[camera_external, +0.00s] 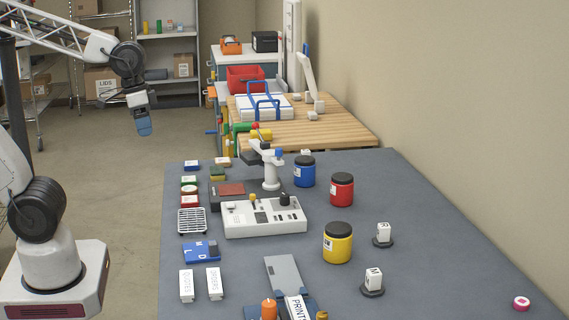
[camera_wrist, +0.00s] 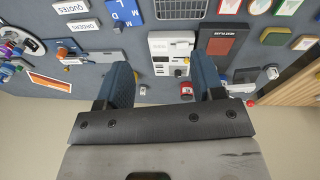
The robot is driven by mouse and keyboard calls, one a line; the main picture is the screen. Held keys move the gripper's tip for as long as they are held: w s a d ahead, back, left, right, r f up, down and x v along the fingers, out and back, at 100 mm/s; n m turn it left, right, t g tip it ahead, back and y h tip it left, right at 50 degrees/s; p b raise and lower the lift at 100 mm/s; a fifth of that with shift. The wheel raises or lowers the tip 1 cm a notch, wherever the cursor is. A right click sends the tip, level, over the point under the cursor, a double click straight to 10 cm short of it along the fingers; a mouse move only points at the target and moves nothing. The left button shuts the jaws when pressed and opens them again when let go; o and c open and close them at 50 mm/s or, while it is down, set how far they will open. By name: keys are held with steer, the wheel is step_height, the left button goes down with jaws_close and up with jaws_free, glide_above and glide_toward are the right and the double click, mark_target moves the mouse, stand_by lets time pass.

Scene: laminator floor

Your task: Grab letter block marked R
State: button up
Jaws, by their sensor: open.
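Two small white blocks with dark marks stand on round black bases on the right of the grey table in the external view. The farther white block (camera_external: 383,232) has a mark too small to read for sure. The nearer white block (camera_external: 372,279) carries a mark that looks like M. I cannot tell which block, if either, is marked R. My gripper (camera_external: 144,130) hangs high over the floor, left of the table and far from both blocks. In the wrist view my gripper (camera_wrist: 160,80) has its two blue fingers wide apart with nothing held between them.
The grey table (camera_external: 330,285) holds a white control box (camera_external: 264,216), blue (camera_external: 304,172), red (camera_external: 341,190) and yellow (camera_external: 337,243) jars with black lids, and a blue lettered board (camera_external: 200,251). A wooden bench (camera_external: 340,132) stands behind. Bare table surrounds the white blocks.

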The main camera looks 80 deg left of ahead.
steer(key=w+d+f+n+g+h, duration=0.1)
steer(key=w+d+n+g+h, duration=0.2)
steer(key=w, duration=1.3)
steer(key=w+d+f+n+h, duration=0.25)
steer(key=w+d+n, duration=0.25)
steer(key=w, duration=1.1)
steer(key=n+h, duration=0.7)
steer(key=n, duration=0.1)
glide_toward(385, 232)
steer(key=x, duration=0.2)
steer(key=shift+w+d+f, duration=0.1)
steer(key=shift+w+d, duration=0.1)
steer(key=shift+d, duration=0.05)
steer(key=shift+x, duration=1.3)
steer(key=shift+s, duration=0.1)
steer(key=shift+x, duration=2.6)
